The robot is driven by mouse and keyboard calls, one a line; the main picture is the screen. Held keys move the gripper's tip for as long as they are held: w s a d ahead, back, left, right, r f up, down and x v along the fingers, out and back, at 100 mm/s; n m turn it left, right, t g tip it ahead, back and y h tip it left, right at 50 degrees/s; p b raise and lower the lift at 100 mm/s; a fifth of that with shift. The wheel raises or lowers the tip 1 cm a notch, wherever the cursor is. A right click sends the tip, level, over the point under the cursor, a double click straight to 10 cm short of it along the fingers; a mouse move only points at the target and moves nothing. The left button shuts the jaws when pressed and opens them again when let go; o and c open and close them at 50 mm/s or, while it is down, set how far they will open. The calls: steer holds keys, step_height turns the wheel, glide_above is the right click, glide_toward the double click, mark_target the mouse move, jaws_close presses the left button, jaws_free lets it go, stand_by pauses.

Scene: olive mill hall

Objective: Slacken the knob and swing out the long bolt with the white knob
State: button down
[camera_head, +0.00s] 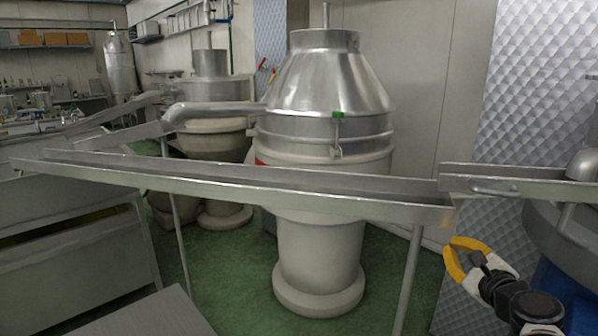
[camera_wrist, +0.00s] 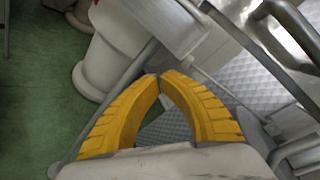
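I see no white knob in either view. A bolt with a green knob (camera_head: 338,114) stands upright on the side of the large steel separator (camera_head: 328,90), at the seam below its cone-shaped cover. My gripper (camera_head: 452,262) is low at the right in the head view, well apart from that bolt and below the steel trough. In the wrist view the yellow fingertips (camera_wrist: 159,77) meet, with nothing seen between them. The wrist view shows no bolt or knob.
A long steel trough (camera_head: 250,184) crosses in front of the separator on thin legs. A second trough (camera_head: 520,184) with a handle continues at the right. Another machine (camera_head: 210,130) stands behind at the left. Some green floor (camera_head: 240,270) is clear.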

steer(key=s+a+n+g+y, duration=0.2)
steer(key=a+n, duration=0.5)
steer(key=a, duration=0.3)
steer(key=s+a+f+n+g, duration=0.3)
steer(key=s+a+n, duration=0.2)
steer(key=s+n, duration=0.2)
steer(key=s+a+f+n+g, duration=0.2)
steer(key=s+a+n, duration=0.3)
steer(key=s+n, duration=0.2)
steer(key=shift+s+a+f+n+g, duration=0.25)
steer(key=shift+f+n+g, duration=0.05)
steer(key=shift+f+g, duration=0.1)
steer(key=c, duration=1.7)
jaws_free()
steer(key=s+n, duration=0.1)
steer(key=s+f+n, duration=0.1)
steer(key=s+n, duration=0.1)
steer(key=s+n+g+h, duration=0.1)
steer(key=s, duration=0.1)
steer(key=shift+s+d+f, duration=0.2)
steer(key=shift+d+f, duration=0.05)
steer(key=shift+d, duration=0.15)
steer(key=shift+c, duration=0.2)
steer(key=shift+o, duration=1.3)
steer(key=shift+s+d+n, duration=0.15)
steer(key=shift+n, duration=0.15)
